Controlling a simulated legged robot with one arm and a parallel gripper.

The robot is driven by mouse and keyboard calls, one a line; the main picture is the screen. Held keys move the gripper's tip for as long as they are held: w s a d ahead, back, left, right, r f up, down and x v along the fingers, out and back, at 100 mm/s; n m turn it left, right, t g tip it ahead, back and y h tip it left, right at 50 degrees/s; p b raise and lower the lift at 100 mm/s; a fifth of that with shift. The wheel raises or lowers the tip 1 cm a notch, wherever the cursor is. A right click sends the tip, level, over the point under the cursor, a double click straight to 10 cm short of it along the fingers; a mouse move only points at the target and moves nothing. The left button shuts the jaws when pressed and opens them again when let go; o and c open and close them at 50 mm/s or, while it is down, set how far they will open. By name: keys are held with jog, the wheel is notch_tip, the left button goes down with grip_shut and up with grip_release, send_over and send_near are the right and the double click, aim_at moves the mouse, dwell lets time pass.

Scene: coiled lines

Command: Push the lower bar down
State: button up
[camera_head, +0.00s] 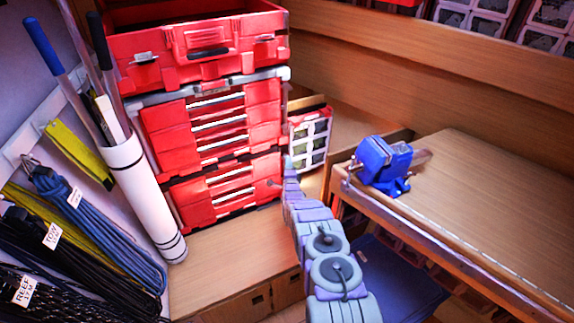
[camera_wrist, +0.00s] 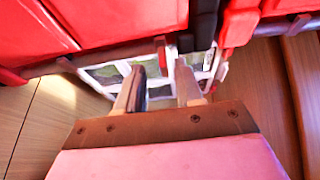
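The stacked red tool chest (camera_head: 165,130) stands on a wooden bench, with pale horizontal bars across its drawer fronts. The lowest unit has pale bars (camera_head: 232,176). I cannot tell for sure which bar the task calls the lower bar. My gripper (camera_head: 287,163) is at the right side of the chest, by its lower units. In the wrist view my gripper (camera_wrist: 160,88) is open, with a gap between its two fingers and nothing seen held. A dark bar (camera_wrist: 285,28) runs along the red body there, beyond the fingertips. Contact cannot be told.
A red organizer case with a pale grid (camera_head: 309,140) stands right of the chest; its grid lies beyond my fingers. A blue vise (camera_head: 384,165) sits on the right workbench (camera_head: 490,190). A white tube (camera_head: 142,195) with tools and coiled ropes (camera_head: 95,220) are at left.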

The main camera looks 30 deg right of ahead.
jog(key=p+v, duration=0.3)
jog(key=v, duration=1.3)
dwell(0.3)
jog(key=w+a+r+n+g+y, duration=0.1)
jog(key=a+r+n+g+y, duration=0.2)
jog(key=r, duration=0.5)
jog(key=w+a+r+n+g+y, duration=0.1)
jog(key=a+r+n+g, duration=0.3)
jog(key=r, duration=0.4)
jog(key=s+a+r+n+g+y, duration=0.1)
jog(key=s+a+r+n, duration=0.35)
jog(key=s+r, duration=0.25)
jog(key=s+a+r+n+g, duration=0.3)
jog(key=s+a+r, duration=0.1)
jog(key=s, duration=1.1)
jog(key=s+a+r+n+g+y, duration=0.1)
jog(key=s+a+r+n+g, duration=0.3)
jog(key=s, duration=1.1)
jog(key=s+a+r+n+g+y, duration=0.1)
jog(key=s+a+r+n+g, duration=0.2)
jog(key=s+r, duration=0.4)
jog(key=s+a+n, duration=0.1)
jog(key=s, duration=0.8)
jog(key=shift+a, duration=0.25)
